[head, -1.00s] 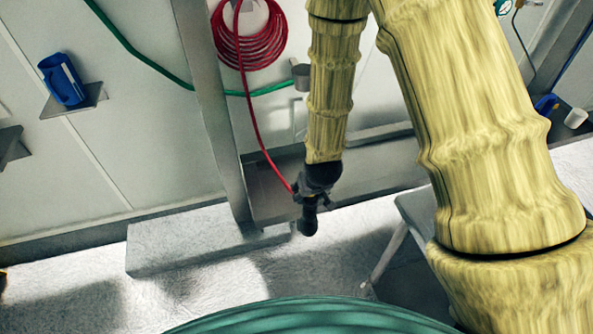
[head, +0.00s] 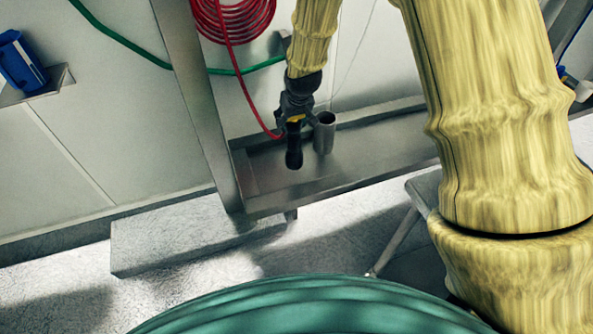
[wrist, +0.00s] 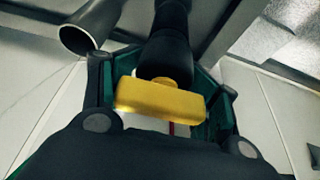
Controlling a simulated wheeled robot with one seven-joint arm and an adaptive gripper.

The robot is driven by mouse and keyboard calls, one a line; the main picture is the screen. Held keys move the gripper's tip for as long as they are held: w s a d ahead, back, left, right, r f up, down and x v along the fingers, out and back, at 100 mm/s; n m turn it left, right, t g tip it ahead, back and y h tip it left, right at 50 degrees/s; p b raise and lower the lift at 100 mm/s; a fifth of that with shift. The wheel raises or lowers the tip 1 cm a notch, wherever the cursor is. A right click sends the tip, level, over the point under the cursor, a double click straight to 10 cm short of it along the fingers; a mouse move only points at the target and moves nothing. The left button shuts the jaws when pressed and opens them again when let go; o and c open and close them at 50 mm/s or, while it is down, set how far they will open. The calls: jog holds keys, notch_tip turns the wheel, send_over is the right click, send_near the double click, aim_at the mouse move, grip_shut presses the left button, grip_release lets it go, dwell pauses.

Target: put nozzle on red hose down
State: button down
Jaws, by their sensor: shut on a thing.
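The nozzle (head: 293,150) is dark, with a yellow part, and hangs roughly upright below my gripper (head: 294,115). The wrist view shows its yellow block (wrist: 160,98) and black body (wrist: 168,50) between the fingers of my gripper (wrist: 162,92), which is shut on it. The red hose (head: 235,70) runs from a coil on the wall down to the nozzle. An open steel cylinder (head: 324,132) stands just right of the nozzle, near the steel ledge; it also shows at upper left in the wrist view (wrist: 90,28). Whether they touch is unclear.
A steel ledge (head: 350,165) runs along the wall, beside a steel post (head: 195,95) on the left. A green hose (head: 125,40) crosses the wall. A blue object (head: 20,62) sits on a small shelf at far left. A green rounded rim (head: 310,305) fills the bottom.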

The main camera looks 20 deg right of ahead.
jog(key=w+d+r+b, duration=0.1)
jog(key=w+d+b, duration=0.15)
jog(key=w, duration=0.25)
notch_tip(320, 180, down, 9)
jog(key=p, duration=0.2)
jog(key=shift+s+d+f+p, duration=0.15)
jog(key=shift+s+f+p, duration=0.05)
jog(key=shift+s+p, duration=0.1)
jog(key=shift+f, duration=0.2)
jog(key=shift+c, duration=1.9)
grip_release()
jog(key=shift+r, duration=0.25)
jog(key=b+v, duration=0.2)
jog(key=v, duration=0.9)
jog(key=shift+s+r, duration=0.25)
jog(key=shift+r, duration=0.1)
